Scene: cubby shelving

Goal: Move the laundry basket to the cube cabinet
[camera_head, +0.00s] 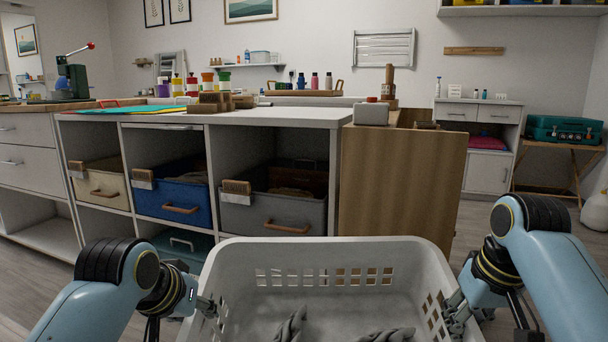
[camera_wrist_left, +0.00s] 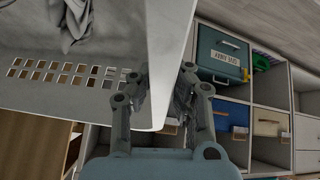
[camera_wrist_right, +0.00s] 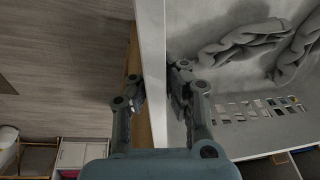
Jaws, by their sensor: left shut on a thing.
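The white laundry basket (camera_head: 322,246), with slotted walls and grey cloth (camera_head: 385,334) inside, is directly in front of me at the bottom of the head view. My left gripper (camera_head: 208,307) is shut on its left wall; the left wrist view shows the fingers (camera_wrist_left: 163,82) on both sides of the wall. My right gripper (camera_head: 454,312) has its fingers (camera_wrist_right: 156,88) on both sides of the right wall; I cannot tell if they press on it. The white cube cabinet (camera_head: 272,118) stands ahead and to the left, holding beige (camera_head: 103,187), blue (camera_head: 178,203) and grey (camera_head: 270,213) bins.
A teal bin (camera_head: 183,246) sits in a lower cubby. Bottles and blocks (camera_head: 216,103) crowd the cabinet top. Floor (camera_head: 487,215) shows at the right, before a small white cabinet (camera_head: 487,170).

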